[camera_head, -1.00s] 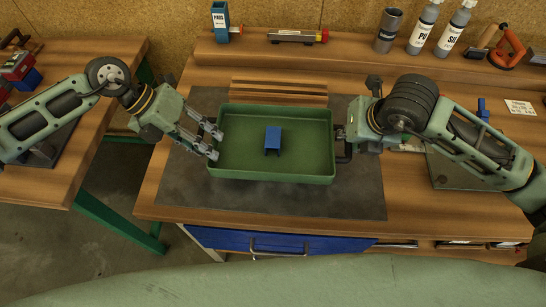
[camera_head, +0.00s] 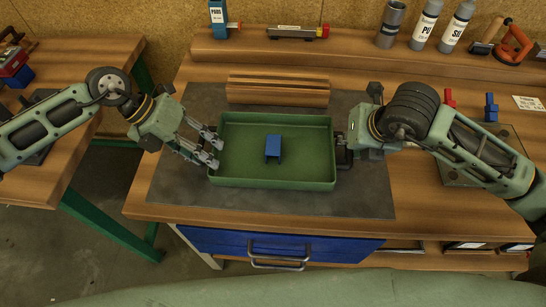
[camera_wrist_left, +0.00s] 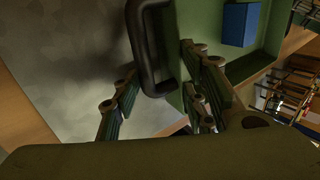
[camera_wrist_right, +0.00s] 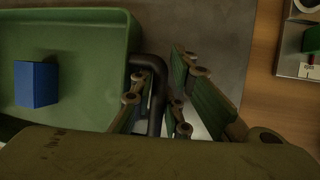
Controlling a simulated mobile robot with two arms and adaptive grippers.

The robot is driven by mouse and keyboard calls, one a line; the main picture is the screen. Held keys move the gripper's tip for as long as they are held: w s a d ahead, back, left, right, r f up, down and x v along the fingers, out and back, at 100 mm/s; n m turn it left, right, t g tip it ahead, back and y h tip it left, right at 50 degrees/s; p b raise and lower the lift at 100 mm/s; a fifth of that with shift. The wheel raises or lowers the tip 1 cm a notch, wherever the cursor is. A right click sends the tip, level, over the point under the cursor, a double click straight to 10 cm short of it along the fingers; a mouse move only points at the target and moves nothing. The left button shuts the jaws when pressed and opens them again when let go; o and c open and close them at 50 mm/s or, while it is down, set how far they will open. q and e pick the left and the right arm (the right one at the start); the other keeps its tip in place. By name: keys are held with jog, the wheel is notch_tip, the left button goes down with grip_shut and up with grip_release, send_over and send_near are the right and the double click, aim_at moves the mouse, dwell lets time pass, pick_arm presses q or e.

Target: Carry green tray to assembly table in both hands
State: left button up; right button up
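The green tray (camera_head: 230,180) appears to rest on the dark mat of the wooden bench, with a small blue block (camera_head: 273,147) inside it. My left gripper (camera_head: 214,150) is at the tray's left side. In the left wrist view its fingers (camera_wrist_left: 162,100) are spread on either side of the black handle (camera_wrist_left: 150,45), with gaps. My right gripper (camera_head: 345,150) is at the right side, partly hiding that handle. In the right wrist view its fingers (camera_wrist_right: 160,100) stand apart around the right handle (camera_wrist_right: 156,75). I cannot tell which table is the assembly table.
The dark mat (camera_head: 180,185) lies under the tray on the bench (camera_head: 145,203). A slatted wooden block (camera_head: 275,92) is behind the tray. Bottles (camera_head: 425,25) stand on the back shelf. A second table (camera_head: 45,185) is at the left, across a floor gap. A blue drawer (camera_head: 215,240) is below.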

pick_arm(q)
jog(key=o, duration=0.3)
jog(key=shift+w+a+f, duration=0.1)
jog(key=shift+a+f, duration=0.05)
jog(key=shift+f, duration=0.15)
pick_arm(e)
jog(key=o, duration=0.3)
jog(key=shift+s+f, duration=0.1)
jog(key=shift+f, duration=0.55)
pick_arm(q)
jog(key=shift+o, duration=0.2)
jog(key=shift+w, duration=0.15)
pick_arm(e)
jog(key=shift+a, duration=0.1)
pick_arm(q)
jog(key=shift+r, duration=0.1)
pick_arm(e)
jog(key=shift+r, duration=0.1)
jog(key=shift+r, duration=0.3)
pick_arm(q)
jog(key=v, duration=0.7)
jog(key=shift+r, duration=0.45)
pick_arm(e)
jog(key=v, duration=0.7)
jog(key=shift+r, duration=0.3)
pick_arm(q)
jog(key=shift+a, duration=0.15)
